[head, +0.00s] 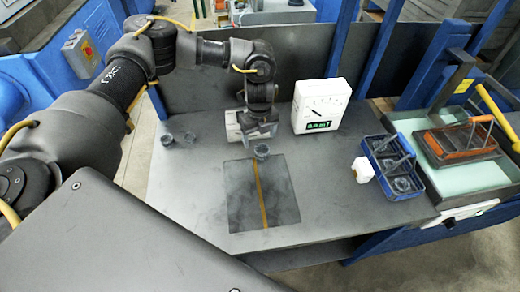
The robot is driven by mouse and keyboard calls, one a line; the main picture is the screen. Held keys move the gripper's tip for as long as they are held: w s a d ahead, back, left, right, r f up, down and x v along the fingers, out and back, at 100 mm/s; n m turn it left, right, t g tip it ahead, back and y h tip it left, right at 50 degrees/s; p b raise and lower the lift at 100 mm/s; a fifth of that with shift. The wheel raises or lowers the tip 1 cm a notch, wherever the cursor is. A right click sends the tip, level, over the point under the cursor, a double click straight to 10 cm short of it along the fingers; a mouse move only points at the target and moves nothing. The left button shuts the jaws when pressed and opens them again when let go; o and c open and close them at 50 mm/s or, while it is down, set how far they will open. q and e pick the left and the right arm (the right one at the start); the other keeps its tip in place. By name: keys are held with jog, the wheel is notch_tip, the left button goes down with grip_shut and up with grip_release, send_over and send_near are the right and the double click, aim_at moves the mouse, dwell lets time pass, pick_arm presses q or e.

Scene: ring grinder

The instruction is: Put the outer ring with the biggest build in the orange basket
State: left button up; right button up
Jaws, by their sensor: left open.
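My left gripper (262,134) is open and hangs at the back edge of the dark mat. A small dark ring (261,151) lies just below its fingertips, at the mat's back edge; whether they touch is too small to tell. Two more dark rings, one at the left (167,140) and one beside it (189,137), lie on the table left of the gripper. The orange basket (457,157) with a raised handle stands at the right on a pale green surface. A blue basket (408,192) holding dark rings stands left of it. My right gripper is not in view.
A white gauge (321,105) with a dial and green display stands behind the mat. A small white block (362,169) sits beside the blue basket. The dark mat (280,205) has a yellow stripe and is otherwise clear. A yellow handle (494,108) juts in at the far right.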

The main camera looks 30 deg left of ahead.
aim_at(262, 148)
pick_arm(q)
jog(key=w+f, duration=0.2)
jog(key=shift+f, duration=0.3)
jog(key=shift+s+f+p, duration=0.35)
jog(key=shift+s+p, duration=0.05)
jog(key=shift+p, duration=0.25)
notch_tip(262, 148, down, 4)
jog(key=shift+w+d+r+p, duration=0.15)
jog(key=shift+p, duration=0.6)
jog(key=shift+w+f, duration=0.1)
jog(key=shift+f, duration=0.2)
jog(key=shift+s, duration=0.2)
jog(key=shift+c, duration=1.6)
jog(key=c, duration=0.9)
jog(key=shift+c, duration=0.3)
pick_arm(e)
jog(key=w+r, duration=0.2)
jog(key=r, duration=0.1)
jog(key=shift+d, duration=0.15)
pick_arm(q)
jog(key=shift+r, duration=0.1)
